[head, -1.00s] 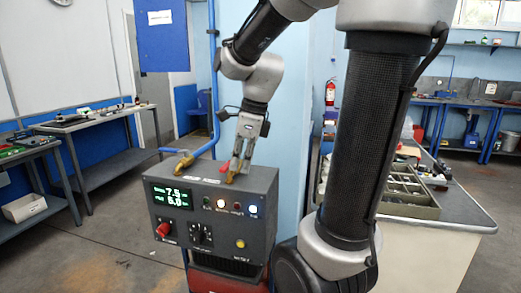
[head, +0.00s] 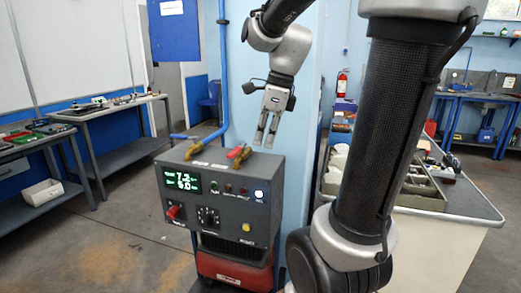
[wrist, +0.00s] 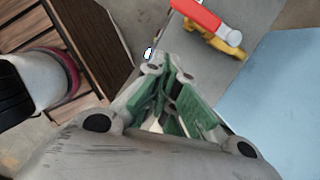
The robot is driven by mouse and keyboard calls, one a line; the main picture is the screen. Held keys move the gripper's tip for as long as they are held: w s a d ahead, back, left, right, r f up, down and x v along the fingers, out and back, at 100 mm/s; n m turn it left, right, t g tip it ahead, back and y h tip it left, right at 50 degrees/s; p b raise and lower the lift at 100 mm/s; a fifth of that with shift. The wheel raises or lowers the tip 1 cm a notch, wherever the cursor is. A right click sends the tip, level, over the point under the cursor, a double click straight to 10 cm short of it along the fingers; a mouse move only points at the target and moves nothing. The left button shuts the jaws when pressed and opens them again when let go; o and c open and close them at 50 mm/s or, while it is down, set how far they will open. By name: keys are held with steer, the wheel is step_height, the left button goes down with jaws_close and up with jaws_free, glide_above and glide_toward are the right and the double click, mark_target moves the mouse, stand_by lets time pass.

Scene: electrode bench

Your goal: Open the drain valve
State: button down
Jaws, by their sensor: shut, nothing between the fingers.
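Two brass valves stand on top of a dark grey control box. The right valve (head: 243,156) has a red lever (head: 235,152). No readable label tells which one is the drain valve. In the wrist view, the red lever (wrist: 207,17) lies over the yellow brass body (wrist: 213,40), beyond and right of my fingertips. My gripper (head: 264,143) is shut and empty, fingers pointing down, just right of the red-levered valve and apart from it. Its fingers also show in the wrist view (wrist: 170,75).
The control box (head: 226,219) has a green-lit display (head: 182,181), a red knob (head: 174,212), and several lights and buttons. A blue pipe (head: 223,70) runs down behind it along a pale column. A bench with trays (head: 420,185) stands at right. Floor at left is open.

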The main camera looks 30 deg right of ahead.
steer(key=a+v, duration=0.1)
steer(key=v, duration=0.5)
steer(key=shift+s+d, duration=0.2)
steer(key=shift+d, duration=0.2)
steer(key=shift+r, duration=0.1)
steer(key=s+a+f+n+t+h, duration=0.1)
steer(key=s+f+n, duration=0.3)
steer(key=n, duration=0.9)
steer(key=s+a+f+n+t+h, duration=0.1)
steer(key=s+f+n, duration=0.3)
steer(key=s+n, duration=0.3)
steer(key=n, duration=0.5)
steer(key=shift+n+t, duration=0.3)
steer(key=shift+n, duration=0.1)
